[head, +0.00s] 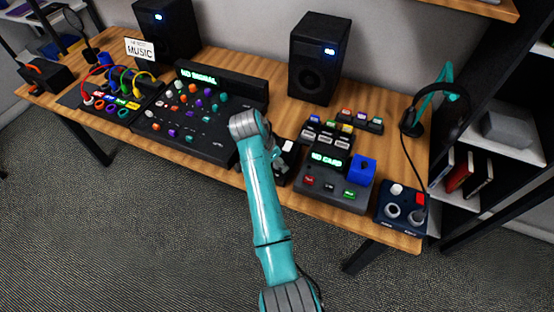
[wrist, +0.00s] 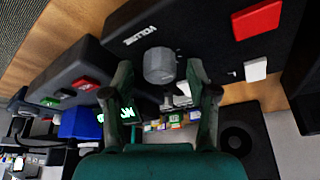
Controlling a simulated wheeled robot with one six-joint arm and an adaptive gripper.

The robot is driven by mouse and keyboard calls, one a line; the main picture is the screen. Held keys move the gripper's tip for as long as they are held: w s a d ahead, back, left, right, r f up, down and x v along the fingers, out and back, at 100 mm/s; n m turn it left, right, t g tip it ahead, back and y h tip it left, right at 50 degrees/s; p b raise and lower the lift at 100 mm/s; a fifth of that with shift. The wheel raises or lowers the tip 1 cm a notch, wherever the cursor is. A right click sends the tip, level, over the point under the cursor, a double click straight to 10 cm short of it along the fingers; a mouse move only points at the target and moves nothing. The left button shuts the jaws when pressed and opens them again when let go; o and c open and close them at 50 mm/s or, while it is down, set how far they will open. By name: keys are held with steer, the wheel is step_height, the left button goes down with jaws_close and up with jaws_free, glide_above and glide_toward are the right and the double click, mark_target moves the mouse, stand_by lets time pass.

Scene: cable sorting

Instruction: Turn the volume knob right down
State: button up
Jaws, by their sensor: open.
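The grey volume knob (wrist: 158,64) stands on a black box (wrist: 205,35) in the wrist view, with a white VOLUME label beside it. My gripper (wrist: 160,76) is open, with one finger on each side of the knob in the picture. I cannot tell whether either finger touches it, and I see no clear pointer mark on the knob. In the head view my gripper (head: 279,163) is over this box, mostly behind my arm. The knob is hidden there.
A red button (wrist: 256,18) and a white switch (wrist: 256,70) are on the same box. A card reader unit (head: 330,185) with a blue block (head: 363,169) stands close on the right in the head view. A mixer (head: 190,118) is on the left, a speaker (head: 318,60) behind.

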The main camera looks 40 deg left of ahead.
jaws_close()
steer(key=shift+n+y, duration=0.4)
steer(key=shift+n, duration=0.5)
jaws_free()
